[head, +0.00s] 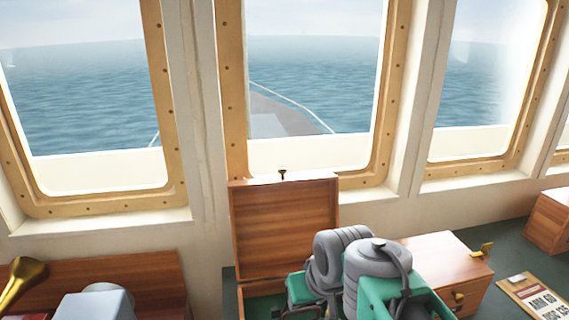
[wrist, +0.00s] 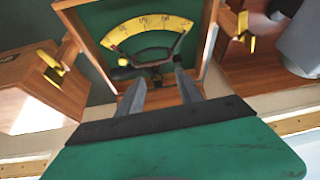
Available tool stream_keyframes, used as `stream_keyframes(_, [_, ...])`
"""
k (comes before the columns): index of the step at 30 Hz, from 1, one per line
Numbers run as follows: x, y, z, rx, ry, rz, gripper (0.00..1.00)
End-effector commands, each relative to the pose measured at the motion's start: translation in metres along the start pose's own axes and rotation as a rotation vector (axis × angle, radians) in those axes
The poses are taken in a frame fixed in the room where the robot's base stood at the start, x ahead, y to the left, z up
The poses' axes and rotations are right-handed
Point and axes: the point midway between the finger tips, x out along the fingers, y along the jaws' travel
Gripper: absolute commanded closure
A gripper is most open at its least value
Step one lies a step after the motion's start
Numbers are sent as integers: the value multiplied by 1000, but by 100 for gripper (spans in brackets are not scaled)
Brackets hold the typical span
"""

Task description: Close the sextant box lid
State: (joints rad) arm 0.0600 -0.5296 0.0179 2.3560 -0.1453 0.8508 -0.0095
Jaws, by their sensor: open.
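The sextant box lid (head: 285,230) is wooden and stands open, upright below the middle window, with a small dark catch on its top edge. The box (head: 240,300) has a green lining; my arm hides most of it in the head view. In the wrist view the box (wrist: 85,38) is open and holds a sextant with a yellow arc (wrist: 150,27). My gripper (wrist: 160,76) is open, its two grey fingers apart with nothing seen between them, over the box's lower side in that view. I cannot tell whether they touch anything.
A closed wooden box (head: 445,262) with brass fittings stands right of the open one. A paper (head: 535,297) lies on the green counter. A grey device (head: 95,306) and a brass horn-shaped thing (head: 22,278) are at left. Windows and a wall stand close behind the lid.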

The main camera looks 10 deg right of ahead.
Motion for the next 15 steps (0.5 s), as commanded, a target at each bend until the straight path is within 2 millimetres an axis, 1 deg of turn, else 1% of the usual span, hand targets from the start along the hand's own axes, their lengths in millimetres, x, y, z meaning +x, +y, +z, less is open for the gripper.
stream_keyframes(1, [-4,1,-38,-25,46,-32,57])
stream_keyframes(2, [-6,0,-64,-48,83,-59,57])
stream_keyframes(3, [-10,1,-101,-83,136,-97,57])
stream_keyframes(5, [-16,6,-154,-139,223,-155,57])
stream_keyframes(6, [-21,11,-187,-177,281,-192,57])
stream_keyframes(8, [-28,22,-228,-236,366,-249,57])
stream_keyframes(9, [-32,32,-252,-276,420,-286,57])
stream_keyframes(10, [-36,39,-266,-305,460,-312,57])
stream_keyframes(12, [-43,57,-289,-370,540,-370,57])
stream_keyframes(15, [-52,76,-302,-447,625,-437,57])
